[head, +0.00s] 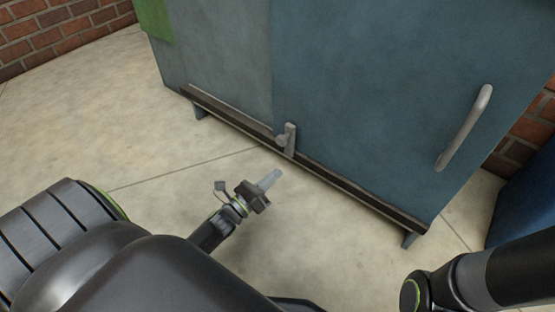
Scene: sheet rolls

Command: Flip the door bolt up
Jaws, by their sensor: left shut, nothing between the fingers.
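The door bolt (287,138) is a small grey metal piece at the bottom edge of the blue cabinet door, by the dark lower rail. Its upper part stands against the door and a knob sticks out to the left. My left gripper (270,178) is shut and empty, with its pale fingers pointing up and right toward the bolt. It is below and left of the bolt in the picture, apart from it. My right gripper is not in view; only part of my right arm shows at the lower right.
The blue cabinet door (370,80) has a grey bar handle (464,127) on its right. A dark rail (350,188) runs along the cabinet's bottom on short legs. Brick walls (50,30) stand behind. The concrete floor (330,240) in front is clear.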

